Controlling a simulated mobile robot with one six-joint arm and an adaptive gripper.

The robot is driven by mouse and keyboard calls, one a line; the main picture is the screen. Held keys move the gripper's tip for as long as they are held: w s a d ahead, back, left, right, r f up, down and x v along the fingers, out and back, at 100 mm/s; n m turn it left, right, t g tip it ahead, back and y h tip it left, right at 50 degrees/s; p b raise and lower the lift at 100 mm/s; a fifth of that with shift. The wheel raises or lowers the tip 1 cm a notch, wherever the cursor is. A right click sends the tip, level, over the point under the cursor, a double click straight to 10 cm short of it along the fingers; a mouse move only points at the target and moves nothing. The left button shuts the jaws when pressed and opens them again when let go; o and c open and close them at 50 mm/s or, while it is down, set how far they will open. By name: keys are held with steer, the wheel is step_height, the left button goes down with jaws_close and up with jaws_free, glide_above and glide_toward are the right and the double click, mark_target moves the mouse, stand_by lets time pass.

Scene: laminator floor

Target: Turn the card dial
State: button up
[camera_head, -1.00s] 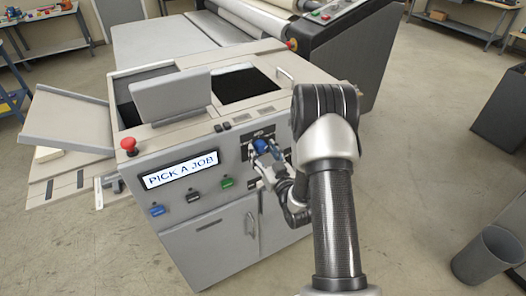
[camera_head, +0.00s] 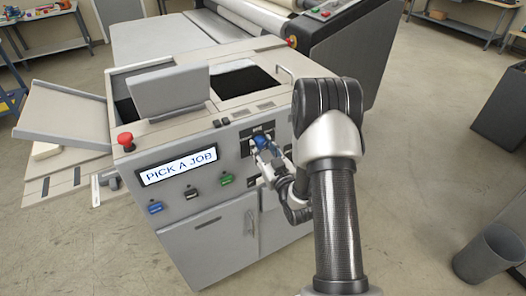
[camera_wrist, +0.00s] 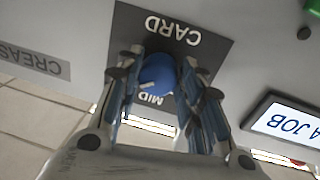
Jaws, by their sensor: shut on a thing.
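The card dial is a round blue knob (camera_wrist: 158,75) on a dark plate (camera_wrist: 205,45) marked CARD and MID, upside down in the wrist view. A pale pointer mark shows on the knob's face. My gripper (camera_wrist: 160,90) has its two fingers on either side of the knob and is shut on it. In the head view the dial (camera_head: 262,142) is partly hidden behind my gripper (camera_head: 266,155) on the machine's front panel. The display (camera_head: 177,166) reads PICK A JOB.
Blue, black and green buttons (camera_head: 226,180) sit below the display, and a red knob (camera_head: 126,141) is at the panel's left corner. A CREASE label (camera_wrist: 35,65) is beside the dial plate. A grey bin (camera_head: 488,254) stands on the floor at right.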

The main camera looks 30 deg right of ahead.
steer(key=n+b, duration=0.1)
steer(key=b, duration=0.1)
steer(key=n+b, duration=0.2)
steer(key=b, duration=0.1)
steer(key=shift+f, duration=0.3)
steer(key=n+b, duration=0.3)
steer(key=b, duration=0.1)
steer(key=shift+d+r+t, duration=0.1)
steer(key=shift+t, duration=0.2)
steer(key=n+b, duration=0.1)
steer(key=n, duration=0.3)
steer(key=shift+d+r+n+y+b, duration=0.1)
steer(key=shift+r+n+y+b, duration=0.1)
steer(key=shift+n+y+b, duration=0.15)
steer(key=shift+n, duration=0.25)
steer(key=o, duration=1.1)
steer(key=s, duration=0.7)
steer(key=shift+s+f, duration=0.2)
steer(key=shift+f, duration=0.2)
